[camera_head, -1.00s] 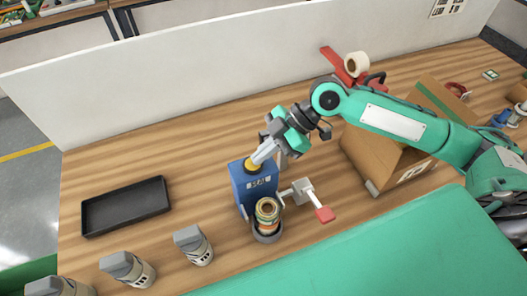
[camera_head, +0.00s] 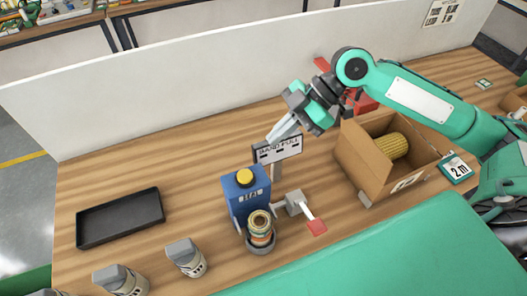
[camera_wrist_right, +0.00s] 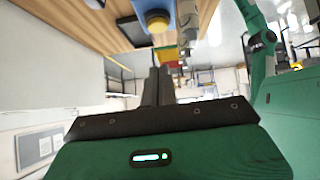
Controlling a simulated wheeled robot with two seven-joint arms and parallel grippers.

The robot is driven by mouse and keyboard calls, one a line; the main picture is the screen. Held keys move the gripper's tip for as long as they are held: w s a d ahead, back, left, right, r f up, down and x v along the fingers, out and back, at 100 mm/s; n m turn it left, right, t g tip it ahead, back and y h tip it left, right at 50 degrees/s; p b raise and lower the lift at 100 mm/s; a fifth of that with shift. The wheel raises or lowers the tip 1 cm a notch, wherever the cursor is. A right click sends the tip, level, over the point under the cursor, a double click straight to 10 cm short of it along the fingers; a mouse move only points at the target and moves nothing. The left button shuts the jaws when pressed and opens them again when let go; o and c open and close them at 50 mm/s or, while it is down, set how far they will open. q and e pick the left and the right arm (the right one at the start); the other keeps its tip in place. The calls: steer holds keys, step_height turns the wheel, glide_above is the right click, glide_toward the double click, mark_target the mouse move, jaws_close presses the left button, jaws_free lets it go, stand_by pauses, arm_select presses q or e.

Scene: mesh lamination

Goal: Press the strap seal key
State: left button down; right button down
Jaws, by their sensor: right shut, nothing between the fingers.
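The blue seal unit (camera_head: 247,198) stands upright on the wooden table with a round yellow key (camera_head: 244,176) on top. The yellow key also shows in the right wrist view (camera_wrist_right: 157,20), beyond the fingertips. A can (camera_head: 260,226) stands in a round holder at the unit's front. A lever with a red paddle (camera_head: 316,227) sticks out to the unit's right. My right gripper (camera_head: 275,137) is shut and empty, above and right of the key and apart from it. Its dark fingers show in the wrist view (camera_wrist_right: 158,85). My left gripper is not in view.
A small lettered sign (camera_head: 278,150) stands behind the unit, close to my fingers. An open cardboard box (camera_head: 368,176) holding a yellow roll (camera_head: 394,147) is at right. A black tray (camera_head: 120,218) and several grey-topped containers (camera_head: 185,257) are at left. A white partition (camera_head: 150,95) runs behind.

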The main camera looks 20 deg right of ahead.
steer(key=shift+v, duration=1.15)
steer(key=shift+s, duration=0.1)
